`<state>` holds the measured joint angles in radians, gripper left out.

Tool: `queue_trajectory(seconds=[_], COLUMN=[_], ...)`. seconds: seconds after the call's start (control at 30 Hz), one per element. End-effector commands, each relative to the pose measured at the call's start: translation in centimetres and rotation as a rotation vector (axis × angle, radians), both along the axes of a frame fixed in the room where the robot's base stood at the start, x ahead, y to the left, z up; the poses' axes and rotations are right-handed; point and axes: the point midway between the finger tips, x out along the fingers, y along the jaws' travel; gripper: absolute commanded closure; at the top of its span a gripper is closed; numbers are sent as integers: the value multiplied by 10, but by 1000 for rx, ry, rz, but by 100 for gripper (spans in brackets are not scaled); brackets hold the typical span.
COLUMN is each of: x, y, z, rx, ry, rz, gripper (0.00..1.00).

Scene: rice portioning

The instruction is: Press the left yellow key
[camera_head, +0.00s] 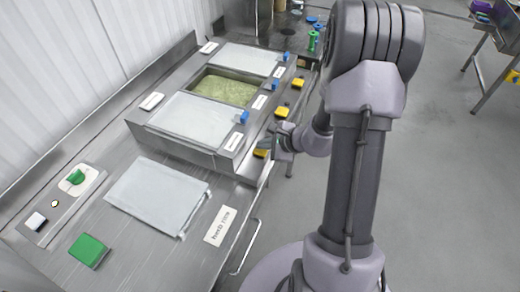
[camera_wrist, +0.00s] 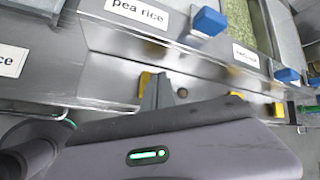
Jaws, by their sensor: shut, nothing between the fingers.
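Several yellow keys line the front of the rice unit. The left yellow key (camera_head: 261,153) is the one nearest my gripper (camera_head: 274,143) in the head view. In the wrist view a yellow key (camera_wrist: 145,83) stands beside my dark fingertips (camera_wrist: 157,91), below the "pea rice" label (camera_wrist: 140,14). The fingers are shut and empty and partly overlap this key. I cannot tell whether they touch it. The middle key (camera_head: 281,112) and the far key (camera_head: 298,83) are clear of the gripper in the head view.
The unit has covered bins (camera_head: 190,122) and an open bin of greenish rice (camera_head: 222,90). Blue handles (camera_head: 243,117) stick out at the front. A grey tray (camera_head: 155,195) and a green block (camera_head: 88,250) lie on the counter. Open floor is on the right.

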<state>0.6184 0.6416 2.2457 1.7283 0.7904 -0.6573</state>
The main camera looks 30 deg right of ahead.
Motion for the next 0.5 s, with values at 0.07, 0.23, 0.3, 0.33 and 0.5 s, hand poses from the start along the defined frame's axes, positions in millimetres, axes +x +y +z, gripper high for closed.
queue_trajectory(seconds=[0.07, 0.23, 0.3, 0.33, 0.5], x=[0, 0, 0, 0, 0], y=[0, 0, 0, 0, 0], z=[-6, -4, -4, -4, 1], rx=[0, 0, 0, 0, -1], ry=[0, 1, 1, 1, 0], rz=[0, 0, 0, 0, 0], gripper=[100, 100, 100, 100, 100])
